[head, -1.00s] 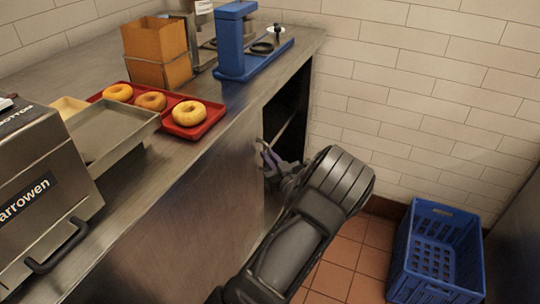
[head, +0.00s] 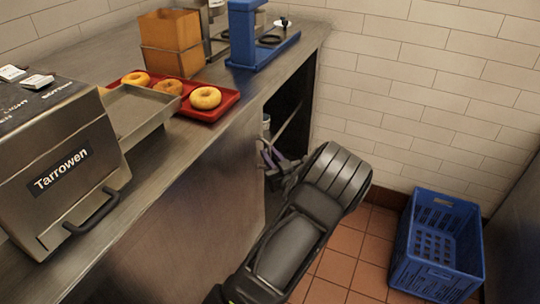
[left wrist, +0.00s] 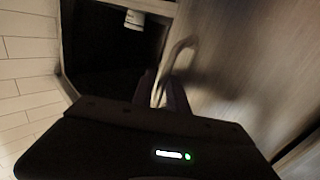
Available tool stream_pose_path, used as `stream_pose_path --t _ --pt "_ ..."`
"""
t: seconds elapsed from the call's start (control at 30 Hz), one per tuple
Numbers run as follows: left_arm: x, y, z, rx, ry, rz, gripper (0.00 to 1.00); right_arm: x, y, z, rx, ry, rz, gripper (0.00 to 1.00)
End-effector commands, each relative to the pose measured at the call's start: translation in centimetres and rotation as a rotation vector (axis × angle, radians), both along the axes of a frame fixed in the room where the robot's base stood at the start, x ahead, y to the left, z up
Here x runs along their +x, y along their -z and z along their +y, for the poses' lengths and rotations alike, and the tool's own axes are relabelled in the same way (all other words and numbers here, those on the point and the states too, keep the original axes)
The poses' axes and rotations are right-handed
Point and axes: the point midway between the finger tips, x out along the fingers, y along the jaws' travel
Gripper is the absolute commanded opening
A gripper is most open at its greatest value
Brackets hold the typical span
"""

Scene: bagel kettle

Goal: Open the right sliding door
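The steel counter's right sliding door (head: 225,185) stands partly open, with a dark gap (head: 292,105) between it and the counter's right end. The door also shows as a brushed panel in the left wrist view (left wrist: 245,60). A pale curved handle (left wrist: 180,55) sticks out near the door's edge. My left gripper (head: 270,158) is at that edge, beside the gap. In the left wrist view its dark fingers (left wrist: 165,92) are close together with the handle between them; the contact itself is dim. My right gripper is not in view.
A blue crate (head: 437,250) stands on the tiled floor at the right, near the wall. On the counter are a red tray (head: 215,115) with bagels, a steel tray (head: 135,112), a Tarrowen machine (head: 60,165) and a blue stand (head: 243,35). A small white item (left wrist: 134,20) is inside the cabinet.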

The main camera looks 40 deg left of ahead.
Motion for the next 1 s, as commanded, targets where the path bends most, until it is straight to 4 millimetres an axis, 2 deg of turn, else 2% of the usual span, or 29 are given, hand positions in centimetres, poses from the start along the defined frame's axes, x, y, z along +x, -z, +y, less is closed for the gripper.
stream_pose_path --t 0.27,0.7,1.0 --pt "-0.3 -0.1 -0.9 0.001 0.0 0.0 0.19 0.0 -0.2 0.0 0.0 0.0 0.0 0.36" --pt "-2.6 0.0 -6.9 -0.001 0.002 0.0 0.19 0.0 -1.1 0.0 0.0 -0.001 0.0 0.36" --pt "-2.8 0.0 -7.3 0.001 0.0 0.0 0.19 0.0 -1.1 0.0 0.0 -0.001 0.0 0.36"
